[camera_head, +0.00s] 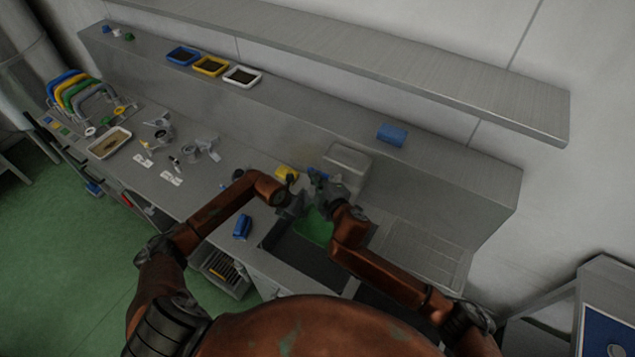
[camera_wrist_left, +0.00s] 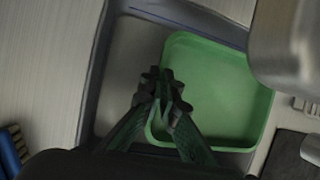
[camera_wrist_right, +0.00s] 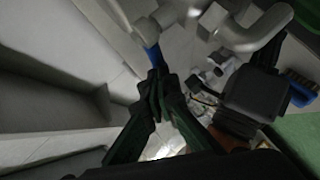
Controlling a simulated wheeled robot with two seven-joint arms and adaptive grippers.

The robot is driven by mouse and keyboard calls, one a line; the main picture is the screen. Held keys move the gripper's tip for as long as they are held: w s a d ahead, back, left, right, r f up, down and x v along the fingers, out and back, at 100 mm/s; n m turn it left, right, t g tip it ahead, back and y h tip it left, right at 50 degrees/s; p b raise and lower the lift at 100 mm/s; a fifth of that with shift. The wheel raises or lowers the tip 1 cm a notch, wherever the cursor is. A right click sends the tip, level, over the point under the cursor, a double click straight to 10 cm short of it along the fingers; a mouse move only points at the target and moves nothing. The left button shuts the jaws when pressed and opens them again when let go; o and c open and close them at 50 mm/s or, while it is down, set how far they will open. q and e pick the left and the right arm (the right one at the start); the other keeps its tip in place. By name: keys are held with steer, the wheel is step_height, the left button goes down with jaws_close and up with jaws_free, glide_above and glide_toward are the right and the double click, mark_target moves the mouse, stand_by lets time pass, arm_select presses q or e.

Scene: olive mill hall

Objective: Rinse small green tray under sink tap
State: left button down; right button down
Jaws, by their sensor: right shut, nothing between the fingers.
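The small green tray (camera_head: 314,229) is in the sink (camera_head: 301,262), below the tap. In the left wrist view the tray (camera_wrist_left: 222,92) shows its open inside and raised rim. My left gripper (camera_wrist_left: 163,88) is shut on its left rim; the head view shows this gripper (camera_head: 291,209) at the tray's left side. My right gripper (camera_wrist_right: 158,84) is shut and empty, with its tips at the tap's blue lever (camera_wrist_right: 152,57). I cannot tell whether they touch it. The tap's pale spout (camera_wrist_right: 255,34) curves to the right. No water stream can be made out.
A yellow item (camera_head: 287,173) lies behind the sink and a blue brush (camera_head: 242,227) left of it. A box-like grey unit (camera_head: 347,163) stands close behind the tap. A ribbed drainboard (camera_head: 425,249) lies to the right. Small parts and a white tray (camera_head: 109,143) occupy the left counter.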

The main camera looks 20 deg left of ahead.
arm_select(q)
steer(key=shift+d, duration=0.1)
arm_select(e)
steer(key=shift+s+a+r+v, duration=0.3)
steer(key=shift+s+a+v, duration=0.75)
steer(key=shift+v, duration=5.55)
steer(key=w+d+x, duration=0.1)
steer(key=d+x, duration=0.1)
steer(key=x, duration=1.1)
steer(key=shift+w+f, duration=0.4)
steer(key=shift+w+d, duration=0.1)
steer(key=shift+w, duration=0.05)
